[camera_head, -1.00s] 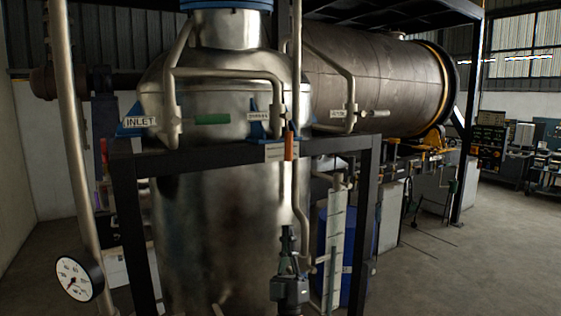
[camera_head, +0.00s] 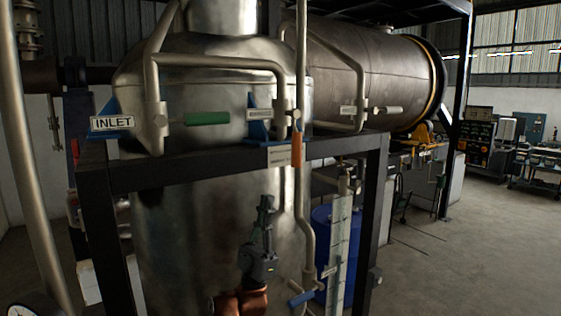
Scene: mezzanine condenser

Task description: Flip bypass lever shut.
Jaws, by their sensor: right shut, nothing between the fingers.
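An orange lever (camera_head: 296,149) hangs straight down from the middle valve on the pipework in front of the steel vessel. The sign (camera_head: 260,113) beside that valve is too small to read surely. A green lever (camera_head: 207,118) lies level at the valve by the INLET sign (camera_head: 112,123). A pale lever (camera_head: 388,110) lies level at the right valve. A blue handle (camera_head: 301,298) sits low on the pipe. I cannot tell by label which is the bypass lever. My right gripper (camera_head: 265,206) is shut and empty, pointing up, below and left of the orange lever. My left gripper is out of view.
A dark frame beam (camera_head: 210,160) crosses in front of the vessel (camera_head: 180,220), above my right gripper. A vertical pipe (camera_head: 301,205) and a sight gauge (camera_head: 338,240) stand right of the gripper. A blue drum (camera_head: 322,225) stands behind them. Open floor lies at right.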

